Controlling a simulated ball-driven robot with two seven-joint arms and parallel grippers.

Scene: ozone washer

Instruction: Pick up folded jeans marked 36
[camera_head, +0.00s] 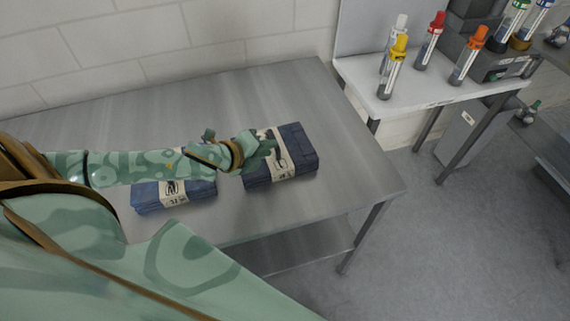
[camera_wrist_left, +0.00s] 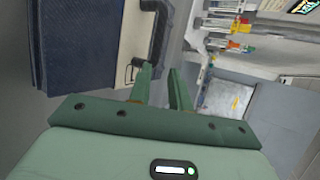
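Two folded dark blue jeans with pale paper bands lie on a steel table. The right jeans (camera_head: 300,148) sit near the table's right part; the left jeans (camera_head: 148,198) are partly covered by my left arm. The numbers on both bands are too small to read surely. My left gripper (camera_head: 268,146) is over the left side of the right jeans. In the left wrist view its two green fingers (camera_wrist_left: 160,75) are apart with nothing seen between them, beside the band of a folded jeans (camera_wrist_left: 78,40). Contact cannot be told. My right gripper is not in view.
The steel table (camera_head: 350,180) has bare room right of the jeans and behind them. A white wall stands behind. A lighter side table (camera_head: 405,95) at the right holds several bottles with coloured caps, such as a red-capped one (camera_head: 430,42). Grey floor lies between.

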